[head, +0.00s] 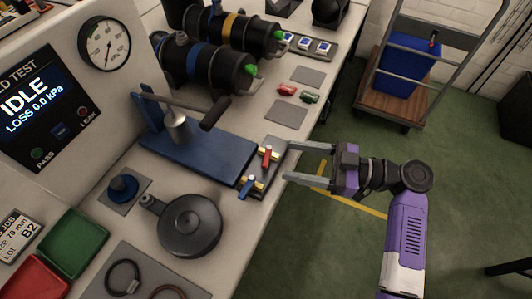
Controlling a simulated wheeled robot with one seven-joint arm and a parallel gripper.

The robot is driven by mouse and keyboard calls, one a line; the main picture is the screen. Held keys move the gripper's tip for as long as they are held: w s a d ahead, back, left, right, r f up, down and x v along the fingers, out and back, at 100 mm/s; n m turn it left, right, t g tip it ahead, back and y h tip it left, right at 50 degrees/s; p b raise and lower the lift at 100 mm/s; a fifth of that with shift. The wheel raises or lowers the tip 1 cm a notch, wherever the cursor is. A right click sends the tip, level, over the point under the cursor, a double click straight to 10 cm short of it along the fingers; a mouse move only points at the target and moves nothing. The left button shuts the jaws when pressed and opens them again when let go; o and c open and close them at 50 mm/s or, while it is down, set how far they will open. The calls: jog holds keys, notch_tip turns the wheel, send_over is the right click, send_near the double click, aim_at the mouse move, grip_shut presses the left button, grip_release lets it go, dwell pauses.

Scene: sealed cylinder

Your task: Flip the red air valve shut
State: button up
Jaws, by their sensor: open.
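The red air valve (265,157) has a red lever on a brass body and sits on a grey plate (257,176) at the bench edge. A second valve with a blue lever (245,186) sits just below it in the picture. The red lever lies across its brass body, running roughly up and down in the picture. My gripper (288,162) is open and empty, just right of the red valve, with its two fingers pointing left toward it. The fingers seem apart from the lever; their height relative to it is hard to tell.
A blue press (205,140) with a long lever and dark grip (215,113) stands left of the valves. A dark round lidded part (189,226) lies below. Small red and green parts (298,93) lie above. The floor right of the bench is open, with a cart (392,95) farther back.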

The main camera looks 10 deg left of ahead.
aim_at(270, 156)
jog(key=a, duration=0.4)
jog(key=a+p, duration=0.1)
jog(key=a, duration=0.2)
jog(key=shift+w, duration=0.4)
